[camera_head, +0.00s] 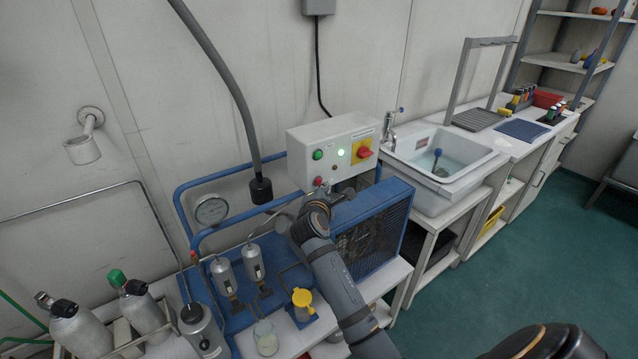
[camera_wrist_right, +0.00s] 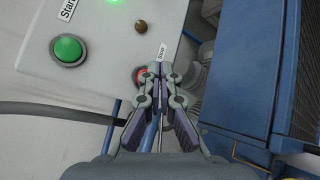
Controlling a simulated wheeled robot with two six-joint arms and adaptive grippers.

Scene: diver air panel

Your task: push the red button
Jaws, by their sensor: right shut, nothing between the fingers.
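The red button (camera_head: 318,181) is low on the front of a white control box (camera_head: 300,160), below a green button (camera_head: 317,155). In the right wrist view the red button (camera_wrist_right: 139,74) shows only partly, behind and just left of my fingertips. My right gripper (camera_head: 327,189) is at the lower front of the box. In the wrist view its fingertips (camera_wrist_right: 162,70) are together with nothing between them, close to the red button and a small label. I cannot tell whether they touch the button. My left gripper is not in view.
The box also bears a lit green lamp (camera_head: 341,152) and a red-and-yellow switch (camera_head: 364,152). A blue-framed compressor (camera_head: 385,235) stands below and right of the box. A pressure gauge (camera_head: 211,210), a hanging grey hose (camera_head: 235,95) and a sink (camera_head: 440,160) are nearby.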

